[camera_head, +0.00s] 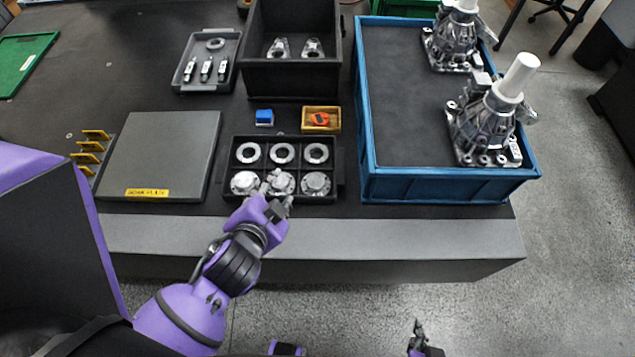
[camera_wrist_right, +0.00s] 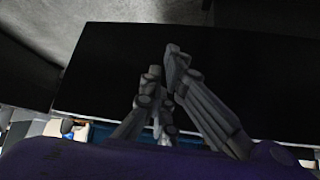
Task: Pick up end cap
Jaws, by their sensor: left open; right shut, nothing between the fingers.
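A black compartment tray (camera_head: 340,166) stands near the table's front edge. Its back row holds pale rings (camera_head: 283,153). Its front row holds silver round parts that look like end caps: a left one (camera_head: 243,183), a middle one (camera_head: 283,183) and a right one (camera_head: 316,184). My left gripper (camera_head: 279,199) is open, with its fingertips over or at the front edge of the middle cap. I cannot tell whether they touch it. My right gripper (camera_head: 418,328) is shut and empty, low in front of the table; its fingers also show in the right wrist view (camera_wrist_right: 168,75).
A blue crate (camera_head: 450,186) with metal housings (camera_head: 485,130) stands right of the tray. A grey plate (camera_head: 160,150) lies left. Behind are a small blue block (camera_head: 264,117), a yellow bin (camera_head: 321,129), a black bin (camera_head: 290,78) and a grey tray (camera_head: 191,78).

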